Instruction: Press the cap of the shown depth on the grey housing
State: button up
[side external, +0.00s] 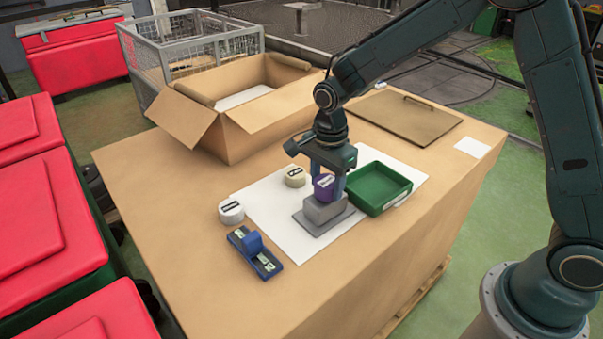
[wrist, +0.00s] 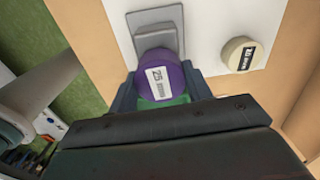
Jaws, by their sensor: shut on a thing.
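My gripper (side external: 330,185) points down and is shut on a purple cap (side external: 322,188). The cap has a white label that seems to read 25 in the wrist view (wrist: 160,77). The grey housing (side external: 323,210) stands on a flat grey plate on the white sheet, directly below or just behind the cap. It also shows in the wrist view (wrist: 152,40), partly hidden by the cap. I cannot tell whether cap and housing touch. A cream cap (side external: 295,178) and a white cap (side external: 231,213) lie to the left, both labelled.
A green tray (side external: 379,205) stands close to the right of the housing. A blue device (side external: 255,252) with small light panels lies at the front left. An open cardboard box (side external: 240,115) is behind. A brown board (side external: 405,117) lies at the back right.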

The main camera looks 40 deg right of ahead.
aim_at(327, 181)
jog(key=shift+f, duration=0.55)
dwell(1.4)
jog(key=o, duration=1)
jog(key=shift+r, duration=0.15)
notch_tip(327, 181, up, 14)
jog(key=shift+f, duration=0.2)
